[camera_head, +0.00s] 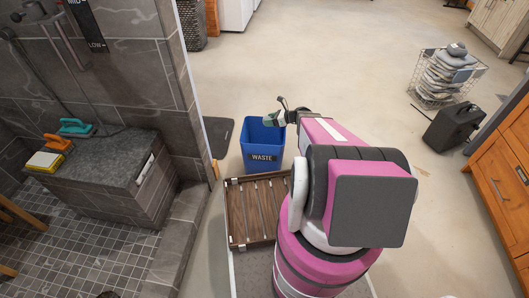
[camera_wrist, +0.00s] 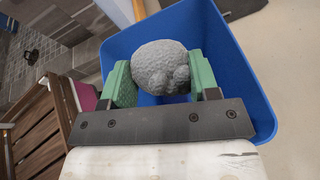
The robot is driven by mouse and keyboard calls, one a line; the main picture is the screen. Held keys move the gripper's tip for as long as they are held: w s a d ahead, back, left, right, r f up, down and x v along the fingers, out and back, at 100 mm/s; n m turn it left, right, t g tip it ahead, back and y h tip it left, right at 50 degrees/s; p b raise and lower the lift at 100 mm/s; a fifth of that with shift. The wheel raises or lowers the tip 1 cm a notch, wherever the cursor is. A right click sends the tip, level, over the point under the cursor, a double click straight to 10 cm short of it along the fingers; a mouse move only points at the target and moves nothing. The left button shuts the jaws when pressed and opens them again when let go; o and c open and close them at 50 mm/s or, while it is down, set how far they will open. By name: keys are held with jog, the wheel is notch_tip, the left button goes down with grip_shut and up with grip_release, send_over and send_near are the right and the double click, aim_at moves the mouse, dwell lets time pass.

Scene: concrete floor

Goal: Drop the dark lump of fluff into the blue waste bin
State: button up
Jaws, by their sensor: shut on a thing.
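The dark lump of fluff (camera_wrist: 161,66) is a grey, rough ball in the wrist view. My gripper (camera_wrist: 163,80) is shut on it, with a green finger pad on each side. The blue waste bin (camera_wrist: 233,62) lies behind and below the lump in that view, and the lump shows against its opening. In the head view the bin (camera_head: 262,147), labelled WASTE, stands on the floor. My gripper (camera_head: 281,112) is over the bin's upper right part there. The lump is hard to make out in the head view.
A brown slatted wooden rack (camera_head: 258,208) lies in front of the bin. A dark mat (camera_head: 218,135) is left of the bin, beside the tiled wall. A wire basket (camera_head: 440,82) of folded cloths and a black case (camera_head: 454,126) stand at right. The floor behind the bin is clear.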

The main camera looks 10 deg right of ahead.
jog(key=o, duration=1.1)
jog(key=v, duration=1.1)
jog(key=shift+a, duration=0.15)
